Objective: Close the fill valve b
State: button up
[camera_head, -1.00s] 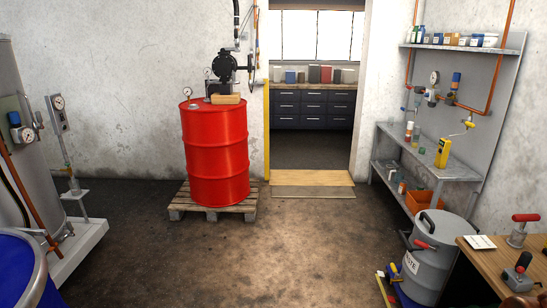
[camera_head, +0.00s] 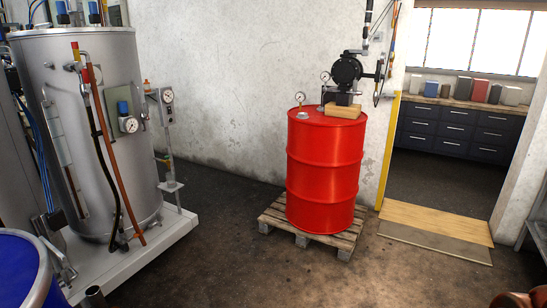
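Nothing in view is marked as fill valve b, and I cannot tell which fitting it is. A tall grey metal tank (camera_head: 130,150) stands at the left on a pale platform. Two valve-like fittings with red parts (camera_head: 80,72) sit on its upper front, above an orange pipe (camera_head: 118,165) and a black hose. A gauge with a blue-topped fitting (camera_head: 127,118) is mounted to their right. A red drum (camera_head: 322,170) stands upright on a wooden pallet (camera_head: 300,232), with a gauge and a black pump (camera_head: 347,72) at its top. My gripper is not in view.
A blue drum (camera_head: 20,270) is cut off at the lower left. A post with a gauge box (camera_head: 166,105) stands right of the tank. Open floor (camera_head: 240,275) lies in front of the pallet. A doorway with a wooden threshold (camera_head: 435,220) is at the right.

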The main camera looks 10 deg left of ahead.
aim_at(84, 71)
jog(key=u, duration=0.95)
jog(key=i, duration=1.45)
jog(key=u, duration=1.05)
jog(key=i, duration=0.35)
jog(key=z, duration=0.75)
jog(key=i, duration=1.6)
jog(key=u, duration=2.95)
